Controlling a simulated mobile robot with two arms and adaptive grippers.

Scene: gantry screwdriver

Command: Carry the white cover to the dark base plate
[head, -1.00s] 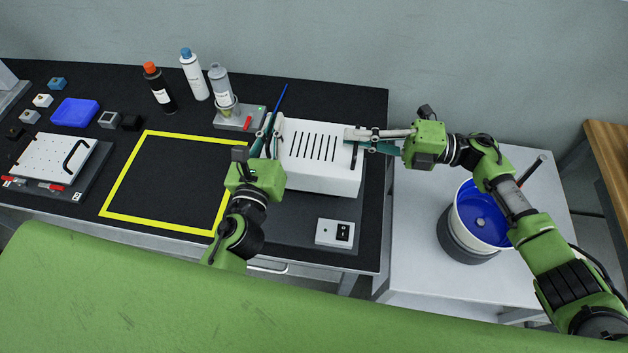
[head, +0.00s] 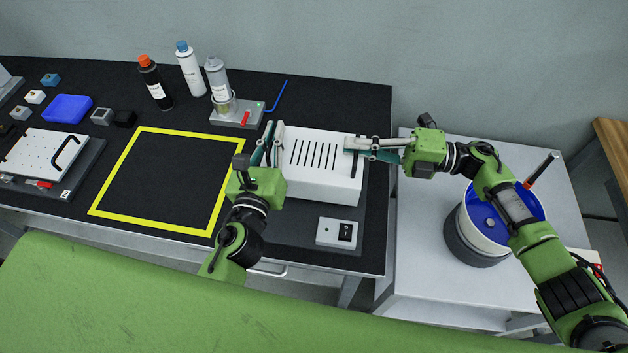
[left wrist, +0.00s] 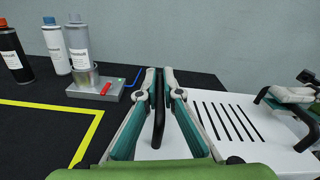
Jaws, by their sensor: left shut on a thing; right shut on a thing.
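The white cover (head: 325,158), a box with black slots on top and a black handle at each end, is over the dark base plate (head: 285,232) at the right part of the bench. Whether it touches the plate is hard to tell. My left gripper (head: 273,135) is shut on its left handle; the left wrist view shows this handle (left wrist: 158,110) between the fingers. My right gripper (head: 352,147) is shut on the handle at the cover's right end. The cover looks roughly level. It hides the rear part of the plate.
A white switch box (head: 336,232) sits on the plate's front, close to the cover. A yellow-framed area (head: 165,180) to the left is empty. Bottles (head: 190,72), a grey holder (head: 237,113) and a blue hex key (head: 277,96) stand or lie behind. A bucket (head: 480,235) is right.

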